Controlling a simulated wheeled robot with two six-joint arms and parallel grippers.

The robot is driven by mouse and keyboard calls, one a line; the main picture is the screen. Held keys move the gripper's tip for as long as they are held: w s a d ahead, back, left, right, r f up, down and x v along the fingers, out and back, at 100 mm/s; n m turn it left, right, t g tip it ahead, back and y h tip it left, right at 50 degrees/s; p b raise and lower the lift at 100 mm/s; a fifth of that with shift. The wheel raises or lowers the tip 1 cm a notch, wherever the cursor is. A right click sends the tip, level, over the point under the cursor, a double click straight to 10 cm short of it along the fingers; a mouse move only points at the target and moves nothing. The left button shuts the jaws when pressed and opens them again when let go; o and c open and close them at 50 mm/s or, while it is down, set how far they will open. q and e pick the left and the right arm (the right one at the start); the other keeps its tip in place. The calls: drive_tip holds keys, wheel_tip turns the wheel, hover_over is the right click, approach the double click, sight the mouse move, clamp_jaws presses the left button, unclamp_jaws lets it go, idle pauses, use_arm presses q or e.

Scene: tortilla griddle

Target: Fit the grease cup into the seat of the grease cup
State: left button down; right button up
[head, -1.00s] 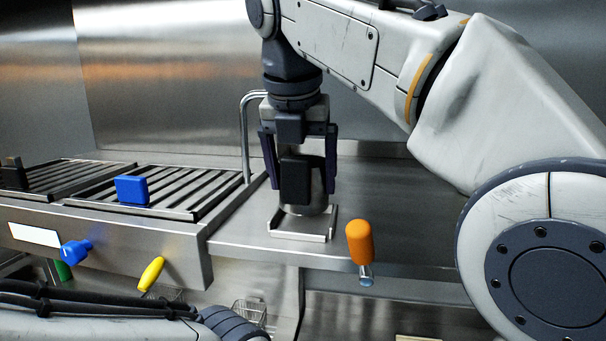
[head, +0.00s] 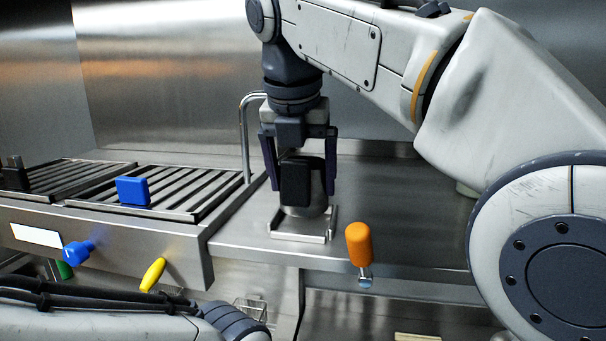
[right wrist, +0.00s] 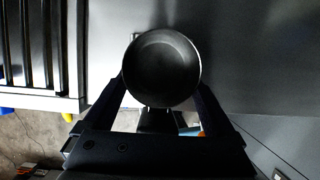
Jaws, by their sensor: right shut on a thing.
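The grease cup (head: 317,198) is a metal cylinder with a black block-shaped handle (head: 295,182) on the side facing the head camera. My right gripper (head: 302,185) points straight down and is shut on the cup, with a finger on each side. The cup's round open top (right wrist: 162,68) shows between the fingers in the right wrist view. The seat (head: 300,238) is a shallow metal tray with raised edges on the counter. The cup is upright over its back part; I cannot tell whether its base touches the seat. My left gripper is out of view.
The griddle with slatted grates (head: 185,185) stands left, with a blue block (head: 133,190) on it. A curved metal pipe (head: 245,130) rises behind the seat. An orange handle (head: 359,244) stands at the counter's front edge. The counter (head: 400,220) right of the seat is mostly clear.

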sight(296, 159)
drive_tip(key=shift+f+b, duration=1.1)
drive_tip(key=shift+f, duration=0.55)
drive_tip(key=o, duration=1.4)
drive_tip(key=shift+c, duration=0.2)
drive_tip(key=p+v, duration=0.3)
drive_tip(key=v, duration=0.7)
drive_tip(key=shift+r, duration=0.25)
drive_tip(key=shift+s+f, duration=0.1)
drive_tip(key=shift+s, duration=0.05)
